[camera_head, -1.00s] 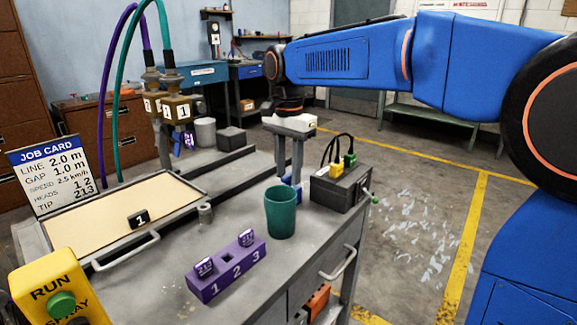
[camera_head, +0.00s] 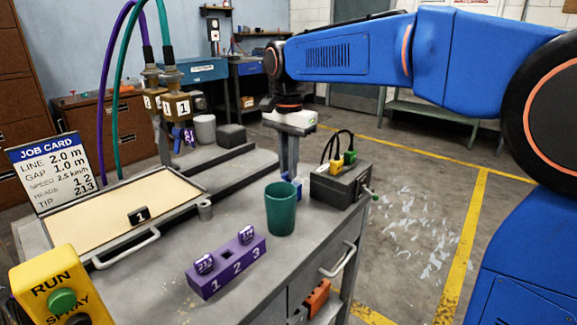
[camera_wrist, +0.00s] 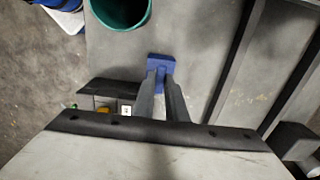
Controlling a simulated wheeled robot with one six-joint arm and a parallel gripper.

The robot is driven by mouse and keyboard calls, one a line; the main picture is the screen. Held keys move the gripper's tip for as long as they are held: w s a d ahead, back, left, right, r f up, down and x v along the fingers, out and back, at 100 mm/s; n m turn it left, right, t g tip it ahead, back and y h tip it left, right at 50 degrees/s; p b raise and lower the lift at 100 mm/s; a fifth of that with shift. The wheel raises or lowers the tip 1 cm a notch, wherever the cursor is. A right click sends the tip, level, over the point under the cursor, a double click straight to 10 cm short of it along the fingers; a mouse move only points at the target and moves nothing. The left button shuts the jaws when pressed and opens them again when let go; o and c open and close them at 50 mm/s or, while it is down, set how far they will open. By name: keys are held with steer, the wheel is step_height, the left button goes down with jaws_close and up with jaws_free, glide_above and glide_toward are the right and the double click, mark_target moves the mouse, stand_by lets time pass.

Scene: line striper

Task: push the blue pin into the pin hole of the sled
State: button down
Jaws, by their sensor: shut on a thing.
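The blue pin shows in the wrist view (camera_wrist: 161,61) as a blue block-like head between my fingertips. In the head view only a small part of the blue pin (camera_head: 298,185) shows, low between the teal cup and the grey box. My gripper (camera_head: 291,176) points down and is shut on the pin at the cart top; it also shows in the wrist view (camera_wrist: 160,75). The pin's lower part is hidden, and I cannot tell whether it touches the cart top. I cannot pick out the sled's pin hole in either view.
A teal cup (camera_head: 281,209) stands close in front of my gripper. A grey box (camera_head: 341,184) with yellow and green plugs is just to its right. A purple numbered rack (camera_head: 226,267) is nearer. Spray heads (camera_head: 178,106) hang behind left over dark rails.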

steer(key=shift+r, duration=0.7)
steer(key=shift+r, duration=2.8)
steer(key=shift+a, duration=0.1)
